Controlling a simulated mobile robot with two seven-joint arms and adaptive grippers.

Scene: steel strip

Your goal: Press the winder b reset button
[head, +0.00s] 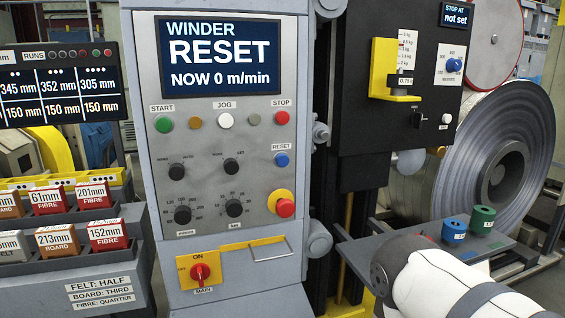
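The winder panel (220,240) stands upright in the centre of the head view. Its blue reset button (282,159) sits on the right side under a RESET label, below the red stop button (282,118) and above a red mushroom button (285,207) on a yellow base. The screen (219,56) reads WINDER RESET, NOW 0 m/min. No letter b is legible on the panel. Part of my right arm (435,282) shows at the lower right, well apart from the reset button. Neither gripper is in view.
A grey shelf (365,258) with blue (454,229) and green (483,218) cores juts out at right. A large metal coil (470,160) stands behind it. A rack of labelled boxes (60,269) is at left. The space before the panel's buttons looks clear.

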